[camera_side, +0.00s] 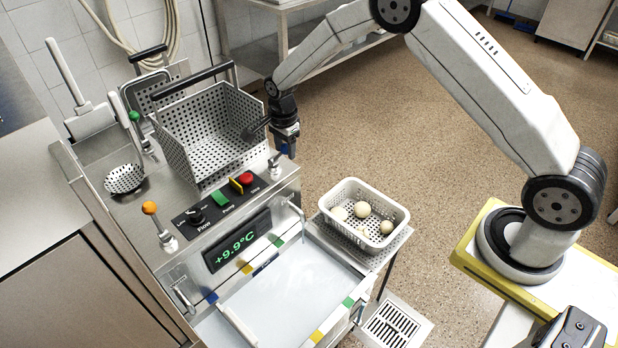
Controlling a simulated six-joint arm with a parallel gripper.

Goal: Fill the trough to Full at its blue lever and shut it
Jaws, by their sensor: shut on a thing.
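The lever's metal base (275,163) stands beside the control panel. The trough (230,321) lies at the front of the machine, with a pale, smooth surface inside; I cannot tell its level. Blue, yellow and green marks line its rim.
A perforated basket (205,130) stands left of my gripper. An orange lever (150,208) and a green lever (134,116) are farther left. The panel has a red button (246,178), and the display (238,241) reads +9.9°C. A white basket (350,190) holds several pale balls.

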